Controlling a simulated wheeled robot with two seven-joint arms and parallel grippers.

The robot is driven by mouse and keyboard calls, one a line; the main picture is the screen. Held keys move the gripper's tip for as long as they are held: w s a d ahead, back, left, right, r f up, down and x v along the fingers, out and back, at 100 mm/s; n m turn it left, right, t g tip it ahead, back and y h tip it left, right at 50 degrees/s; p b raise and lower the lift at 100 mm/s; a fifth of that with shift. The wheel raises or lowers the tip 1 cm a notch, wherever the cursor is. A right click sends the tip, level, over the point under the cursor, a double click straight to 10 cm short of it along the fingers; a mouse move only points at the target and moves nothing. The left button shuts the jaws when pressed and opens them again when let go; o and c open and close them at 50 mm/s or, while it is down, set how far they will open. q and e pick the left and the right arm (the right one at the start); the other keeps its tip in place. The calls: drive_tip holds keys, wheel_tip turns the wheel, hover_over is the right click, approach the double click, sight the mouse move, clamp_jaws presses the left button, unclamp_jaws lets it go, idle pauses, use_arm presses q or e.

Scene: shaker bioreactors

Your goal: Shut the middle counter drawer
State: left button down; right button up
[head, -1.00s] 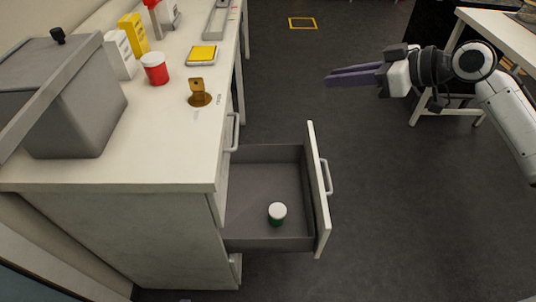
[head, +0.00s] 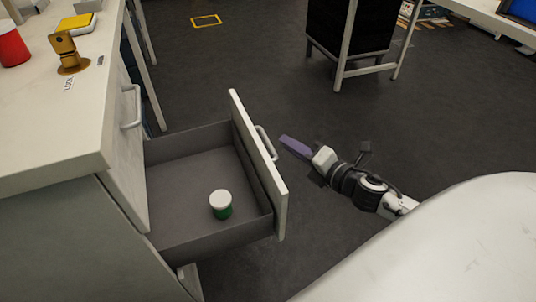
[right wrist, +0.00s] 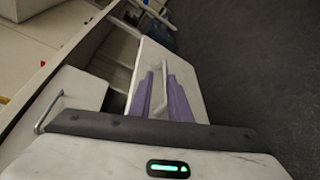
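The middle counter drawer (head: 259,165) is pulled well out of the white counter, with its front and bar handle (head: 266,143) facing right. A white-lidded green jar (head: 221,205) stands upright inside it. My right gripper (head: 285,141) has purple fingers pointing at the outer side of the drawer front, close to the handle. The right wrist view shows the fingers over the white drawer front (right wrist: 190,88), with the handle (right wrist: 164,80) between or behind them. Contact and finger gap cannot be told. My left gripper is out of view.
On the counter top (head: 50,125) stand a red jar (head: 12,48), a brass-coloured padlock-like piece (head: 68,52) and a yellow-topped item (head: 76,22). Another handle (head: 132,106) is on the closed counter front. Dark floor (head: 240,70) is clear beyond the drawer.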

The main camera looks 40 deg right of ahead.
sight(268, 140)
drive_tip(key=shift+n+y, duration=0.3)
drive_tip(key=shift+n, duration=0.6)
drive_tip(key=w+f, duration=0.1)
drive_tip(key=w, duration=0.1)
drive_tip(key=w+a+f+b, duration=0.1)
drive_tip(key=w, duration=0.2)
drive_tip(key=w+f+b, duration=0.1)
drive_tip(key=w+f, duration=0.1)
drive_tip(key=w, duration=0.1)
drive_tip(key=shift+w+a+f, duration=0.1)
drive_tip(key=shift+w+a, duration=0.15)
drive_tip(key=shift+a, duration=0.1)
clamp_jaws()
